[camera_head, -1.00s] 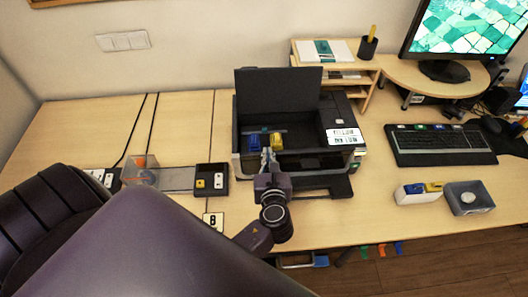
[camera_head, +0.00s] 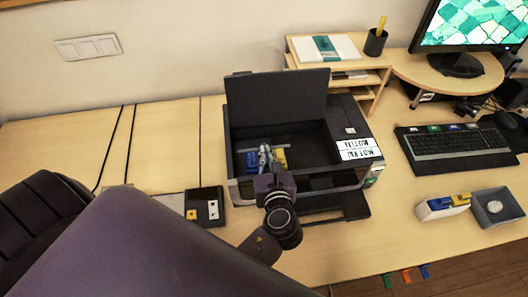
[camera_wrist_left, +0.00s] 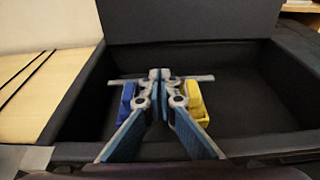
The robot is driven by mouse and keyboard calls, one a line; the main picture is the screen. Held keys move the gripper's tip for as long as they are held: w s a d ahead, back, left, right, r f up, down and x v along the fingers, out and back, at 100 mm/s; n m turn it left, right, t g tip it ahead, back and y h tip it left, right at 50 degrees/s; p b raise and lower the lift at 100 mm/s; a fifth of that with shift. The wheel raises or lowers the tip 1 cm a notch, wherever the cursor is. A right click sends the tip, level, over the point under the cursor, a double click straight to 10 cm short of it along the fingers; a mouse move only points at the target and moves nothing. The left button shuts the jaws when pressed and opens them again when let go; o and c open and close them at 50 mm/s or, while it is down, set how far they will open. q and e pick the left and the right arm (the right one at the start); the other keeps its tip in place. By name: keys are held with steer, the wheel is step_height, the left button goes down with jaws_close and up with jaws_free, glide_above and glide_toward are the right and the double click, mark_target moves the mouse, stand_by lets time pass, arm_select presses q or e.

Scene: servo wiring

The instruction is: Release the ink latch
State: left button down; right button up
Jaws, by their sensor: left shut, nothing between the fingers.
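The black printer (camera_head: 340,119) stands on the desk with its lid (camera_head: 277,98) raised. Inside it, a blue cartridge (camera_head: 252,160) and a yellow cartridge (camera_head: 281,159) sit side by side in front of a thin grey bar (camera_wrist_left: 196,78). My left gripper (camera_head: 265,152) reaches into the printer from the front. In the left wrist view its fingertips (camera_wrist_left: 159,75) are shut together between the blue cartridge (camera_wrist_left: 127,100) and the yellow cartridge (camera_wrist_left: 194,100), at the bar. Whether they touch the bar or a latch I cannot tell. My fingers partly hide both cartridges.
A holder with blue and yellow cartridges (camera_head: 443,207) and a grey bin (camera_head: 496,207) stand at the right. A keyboard (camera_head: 456,145) lies behind them. A black switch box (camera_head: 205,208) is left of the printer. The printer walls surround my gripper closely.

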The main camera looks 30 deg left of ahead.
arm_select(q)
steer(key=shift+s+d+r, duration=0.1)
steer(key=shift+w+a+r+p, duration=0.25)
steer(key=shift+w+a+p, duration=0.25)
steer(key=shift+w+p, duration=0.3)
steer(key=shift+w+a+p, duration=0.2)
steer(key=shift+a+p, duration=0.05)
steer(key=shift+p, duration=0.05)
steer(key=shift+w+a+f, duration=0.1)
steer(key=shift+f, duration=0.2)
steer(key=shift+r, duration=0.1)
